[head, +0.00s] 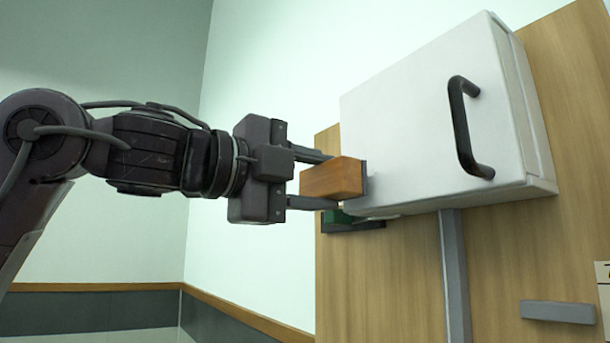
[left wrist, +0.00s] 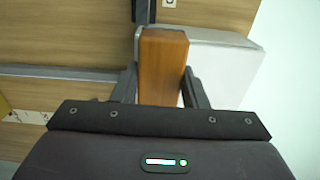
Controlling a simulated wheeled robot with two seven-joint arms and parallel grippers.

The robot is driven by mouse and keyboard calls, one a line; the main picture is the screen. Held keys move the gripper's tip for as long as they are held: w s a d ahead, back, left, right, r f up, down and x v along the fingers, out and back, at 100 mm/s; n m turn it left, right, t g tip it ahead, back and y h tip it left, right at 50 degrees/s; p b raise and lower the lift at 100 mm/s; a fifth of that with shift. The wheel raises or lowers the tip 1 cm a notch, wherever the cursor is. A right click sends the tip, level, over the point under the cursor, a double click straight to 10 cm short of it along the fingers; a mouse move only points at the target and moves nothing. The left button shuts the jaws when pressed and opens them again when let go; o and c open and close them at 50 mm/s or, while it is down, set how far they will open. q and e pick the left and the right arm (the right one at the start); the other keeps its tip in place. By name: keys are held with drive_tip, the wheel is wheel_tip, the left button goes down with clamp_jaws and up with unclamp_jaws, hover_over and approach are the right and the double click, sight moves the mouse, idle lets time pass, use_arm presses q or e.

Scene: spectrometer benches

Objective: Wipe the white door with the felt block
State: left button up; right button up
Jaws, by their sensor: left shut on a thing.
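The white door (head: 420,110) is the front of a white box on a wooden panel, with a black handle (head: 462,128) on its right part. My left gripper (head: 328,180) is shut on the felt block (head: 332,178), which has an orange-brown wooden body and a dark grey pad (head: 364,178) on its right side. The block is at the door's lower left edge; I cannot tell whether the pad touches the door. In the left wrist view the block (left wrist: 162,62) stands between the two fingers, with the white box (left wrist: 222,65) to its right. My right gripper is not in view.
A green item (head: 340,217) sits below the door's lower left corner, partly hidden. A grey vertical strip (head: 454,275) runs down the wooden panel (head: 390,280) below the box. A grey bar (head: 557,312) juts out at lower right.

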sight(339, 173)
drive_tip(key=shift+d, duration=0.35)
use_arm(q)
drive_tip(key=shift+x, duration=0.95)
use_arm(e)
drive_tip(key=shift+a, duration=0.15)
use_arm(q)
drive_tip(key=shift+s, duration=0.1)
drive_tip(key=shift+s+d+b, duration=0.2)
drive_tip(key=shift+s+d, duration=0.3)
drive_tip(key=shift+s, duration=0.25)
drive_tip(key=shift+s+d+b, duration=0.15)
drive_tip(key=shift+s+d, duration=0.35)
drive_tip(key=shift+s, duration=0.2)
drive_tip(key=shift+s+d, duration=0.1)
drive_tip(key=shift+s, duration=0.05)
drive_tip(key=shift+d, duration=0.1)
drive_tip(key=shift+w+a+p, duration=0.45)
drive_tip(key=shift+w+a, duration=0.2)
drive_tip(key=shift+w, duration=0.3)
drive_tip(key=shift+w+a, duration=0.55)
drive_tip(key=shift+w, duration=0.25)
